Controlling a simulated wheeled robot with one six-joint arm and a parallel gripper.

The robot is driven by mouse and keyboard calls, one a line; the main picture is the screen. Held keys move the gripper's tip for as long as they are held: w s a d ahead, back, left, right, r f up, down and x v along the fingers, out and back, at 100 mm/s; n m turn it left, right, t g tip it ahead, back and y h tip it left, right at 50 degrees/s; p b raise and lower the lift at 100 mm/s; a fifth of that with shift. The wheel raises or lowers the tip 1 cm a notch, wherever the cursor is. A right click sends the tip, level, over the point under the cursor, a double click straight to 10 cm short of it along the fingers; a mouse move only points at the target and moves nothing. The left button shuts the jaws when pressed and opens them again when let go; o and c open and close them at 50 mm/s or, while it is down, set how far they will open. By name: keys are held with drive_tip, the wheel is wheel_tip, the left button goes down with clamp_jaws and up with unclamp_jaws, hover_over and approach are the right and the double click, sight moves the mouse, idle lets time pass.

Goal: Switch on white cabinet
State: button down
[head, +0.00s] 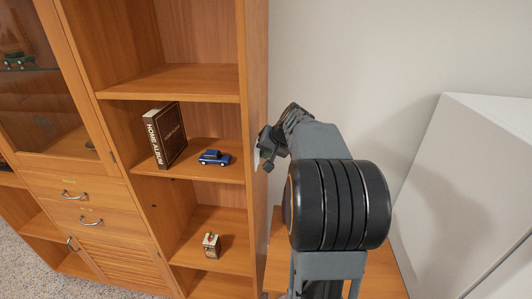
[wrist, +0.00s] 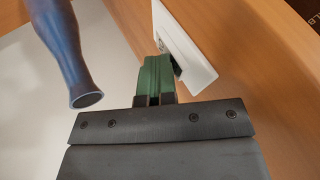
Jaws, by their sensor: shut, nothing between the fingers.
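My gripper (head: 267,148) is beside the right side panel of the wooden shelf unit, at the height of the middle shelves. In the wrist view its green fingers (wrist: 155,76) are together, with nothing held. A white plate (wrist: 196,50), apparently a switch plate, is mounted on the wooden panel just right of the fingers. The fingertips overlap its left edge in the picture; I cannot tell whether they touch it. A dark rocker-like part on the plate is partly hidden behind the fingers. A large white cabinet-like box (head: 480,150) stands at the right.
A wooden shelf unit (head: 180,82) fills the left, holding a Home Album book (head: 164,134), a blue toy car (head: 214,157) and a small box (head: 211,245). A blue vase-like object (wrist: 66,45) is close left of my fingers. A wooden surface (head: 281,262) lies below my arm.

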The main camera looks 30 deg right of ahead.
drive_tip(key=s+d+r+b, duration=0.1)
drive_tip(key=s+d+r, duration=0.4)
drive_tip(key=s+r, duration=0.2)
drive_tip(key=shift+s+b, duration=0.4)
drive_tip(key=shift+s, duration=0.75)
drive_tip(key=shift+a, duration=0.1)
wheel_tip(320, 180, down, 8)
drive_tip(key=s+a+m+g+h, duration=0.1)
drive_tip(key=s+a+g, duration=0.1)
drive_tip(key=s, duration=0.1)
drive_tip(key=s+a+f+n, duration=0.2)
drive_tip(key=a, duration=0.5)
drive_tip(key=s+a+f+n+g, duration=0.1)
drive_tip(key=s+a+f+n, duration=0.2)
drive_tip(key=a, duration=0.5)
drive_tip(key=s+a+f+n, duration=0.2)
drive_tip(key=a+f+n, duration=0.1)
drive_tip(key=a, duration=0.5)
drive_tip(key=shift+s+a+f+h, duration=0.15)
drive_tip(key=shift+a+f+h, duration=0.1)
drive_tip(key=shift+h, duration=0.05)
